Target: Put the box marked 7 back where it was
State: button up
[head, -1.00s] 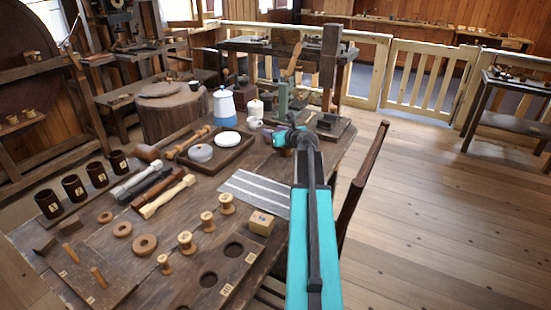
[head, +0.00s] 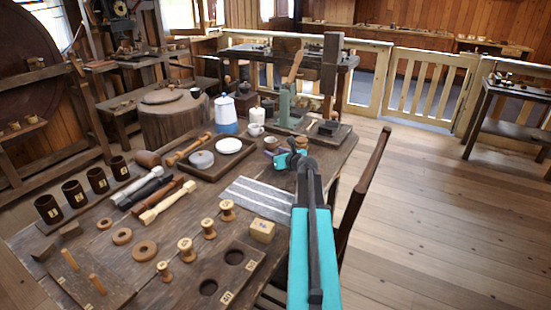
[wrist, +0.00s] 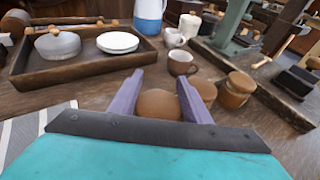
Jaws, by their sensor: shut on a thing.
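My gripper (wrist: 160,80) has its two purple fingers either side of a round brown thing (wrist: 158,104), which looks like a turned wooden box seen from above. It is shut on this thing. No number shows on it, and its lower part is hidden by the gripper's dark edge. In the head view my gripper (head: 273,157) is over the far right part of the table, beyond the striped cloth; the held thing is hard to make out there. A small square yellow box (head: 262,231) with an unreadable label stands on the near right of the table.
A brown cup (wrist: 182,64) and a round lidded pot (wrist: 236,90) stand just beyond the fingers, with another round brown piece (wrist: 206,91) close to the right finger. A wooden tray (wrist: 85,79) lies left. The striped cloth (head: 258,197) is bare.

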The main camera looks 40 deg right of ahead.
jog(key=shift+f, duration=1.05)
jog(key=shift+f, duration=0.1)
jog(key=o, duration=0.9)
jog(key=shift+c, duration=0.2)
jog(key=shift+v, duration=3.75)
jog(key=shift+r, duration=0.2)
